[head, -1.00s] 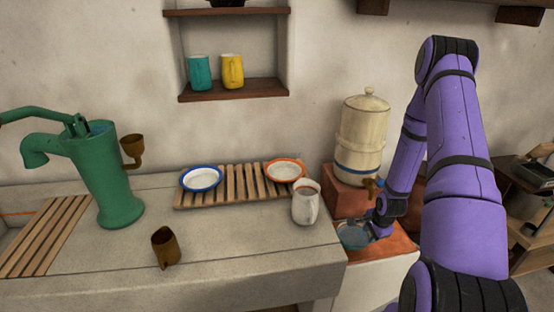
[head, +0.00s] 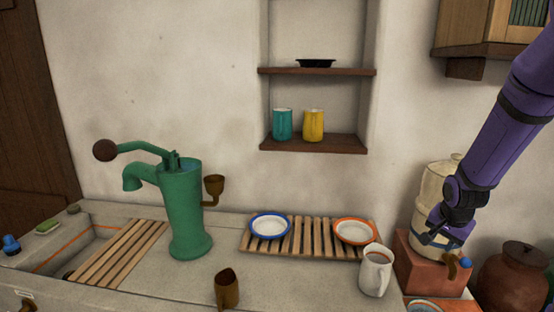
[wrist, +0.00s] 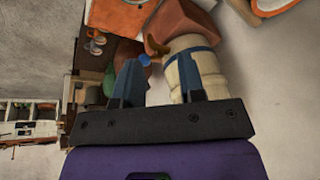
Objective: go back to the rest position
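My purple arm comes in from the right edge in the head view. My gripper (head: 438,238) is raised in front of the cream water dispenser (head: 433,185) and hides part of it. In the wrist view its two dark fingers (wrist: 160,82) stand apart with nothing held between them. The dispenser (wrist: 195,75) and its brown tap with a blue knob appear beyond the fingers; whether they touch it I cannot tell.
The dispenser stands on a red block (head: 425,272). A bowl (head: 425,307) is partly visible below. A white mug (head: 375,272), slatted rack (head: 297,245), two plates, brown cup (head: 227,290) and green pump (head: 183,210) occupy the counter. A brown jar (head: 515,280) stands right.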

